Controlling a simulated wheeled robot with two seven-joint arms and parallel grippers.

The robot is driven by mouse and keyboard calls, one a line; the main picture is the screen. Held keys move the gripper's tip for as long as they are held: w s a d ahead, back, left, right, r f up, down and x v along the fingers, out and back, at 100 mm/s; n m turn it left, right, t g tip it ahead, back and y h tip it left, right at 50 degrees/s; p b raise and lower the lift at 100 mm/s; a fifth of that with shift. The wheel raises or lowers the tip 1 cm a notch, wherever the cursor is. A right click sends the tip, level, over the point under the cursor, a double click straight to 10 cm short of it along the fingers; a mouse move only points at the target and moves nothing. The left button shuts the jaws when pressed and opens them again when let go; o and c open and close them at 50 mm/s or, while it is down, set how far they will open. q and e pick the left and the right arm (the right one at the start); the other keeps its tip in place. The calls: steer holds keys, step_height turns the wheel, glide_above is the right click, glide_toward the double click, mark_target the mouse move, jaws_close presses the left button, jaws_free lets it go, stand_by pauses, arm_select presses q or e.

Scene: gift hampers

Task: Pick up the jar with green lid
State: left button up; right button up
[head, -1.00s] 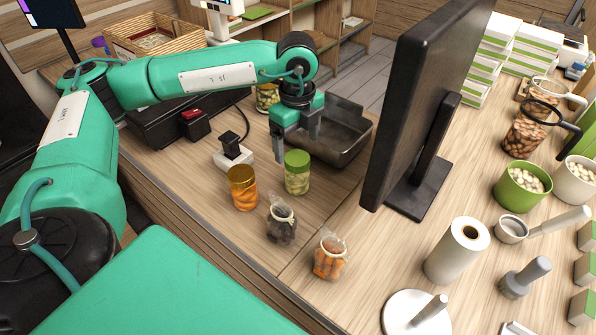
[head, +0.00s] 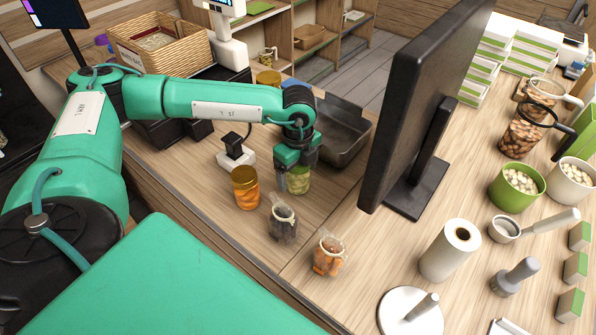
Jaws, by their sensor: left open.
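The jar with the green lid (head: 298,183) stands upright on the wooden counter. Its pale green contents show, but its lid is hidden behind my left gripper. My left gripper (head: 292,172) is directly over the jar's top, pointing down, with its fingers at the jar's upper part. It is open, and I cannot tell whether the fingers touch the glass. My right gripper is not in view.
An orange jar (head: 245,188) stands close on the left. A dark bag (head: 283,222) and an orange bag (head: 328,255) lie in front. A black stamp-like device (head: 235,150) and a grey metal tray (head: 342,135) are behind. A large monitor (head: 420,110) stands to the right.

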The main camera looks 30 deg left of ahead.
arm_select(q)
steer(key=c, duration=1.3)
steer(key=shift+r, duration=0.1)
